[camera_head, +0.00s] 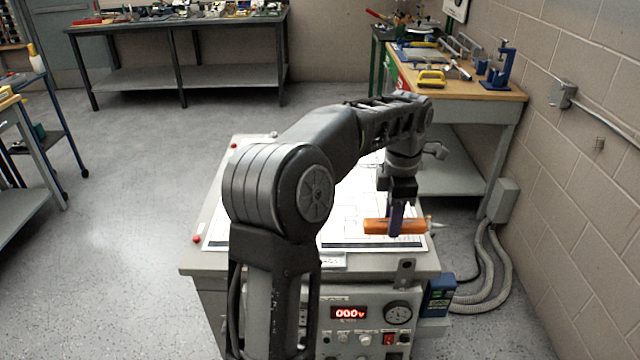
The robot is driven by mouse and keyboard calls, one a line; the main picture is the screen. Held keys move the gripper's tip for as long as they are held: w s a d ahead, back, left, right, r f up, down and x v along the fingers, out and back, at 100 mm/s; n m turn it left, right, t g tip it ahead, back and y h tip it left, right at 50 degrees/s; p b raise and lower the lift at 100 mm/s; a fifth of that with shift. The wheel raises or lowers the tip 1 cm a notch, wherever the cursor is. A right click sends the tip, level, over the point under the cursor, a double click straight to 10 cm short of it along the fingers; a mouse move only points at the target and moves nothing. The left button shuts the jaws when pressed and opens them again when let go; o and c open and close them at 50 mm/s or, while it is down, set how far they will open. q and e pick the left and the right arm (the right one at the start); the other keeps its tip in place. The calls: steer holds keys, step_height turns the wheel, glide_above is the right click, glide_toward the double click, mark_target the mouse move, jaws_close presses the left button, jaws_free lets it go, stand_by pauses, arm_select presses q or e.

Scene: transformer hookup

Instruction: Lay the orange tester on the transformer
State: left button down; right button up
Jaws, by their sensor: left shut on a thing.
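The orange tester (378,226) is a slim orange bar with a pale pointed tip at its right end. My left gripper (396,226) points down and is shut on it near its middle. The tester lies level, over the front right part of the transformer top. I cannot tell whether it touches the surface. The transformer (200,262) is a grey cabinet with a light top bearing white printed sheets, and a front panel with a red display, a dial and switches. My left arm hides much of its top. My right gripper is not in view.
A blue box (439,296) is fixed at the cabinet's right side, with grey conduits (493,270) by the brick wall. A wooden-topped workbench (455,80) with tools stands behind right. Another bench (180,24) is at the back.

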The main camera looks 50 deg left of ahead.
arm_select(q)
steer(key=shift+s+r, duration=0.1)
steer(key=shift+s, duration=0.05)
glide_above(385, 262)
steer(key=shift+f, duration=3.25)
steer(key=shift+f+p, duration=0.4)
steer(key=shift+f, duration=1.4)
steer(key=shift+f, duration=0.15)
steer(key=c, duration=1.1)
jaws_free()
steer(key=shift+o, duration=0.2)
step_height(385, 262, up, 12)
steer(key=shift+s+r, duration=0.1)
steer(key=shift+r, duration=0.1)
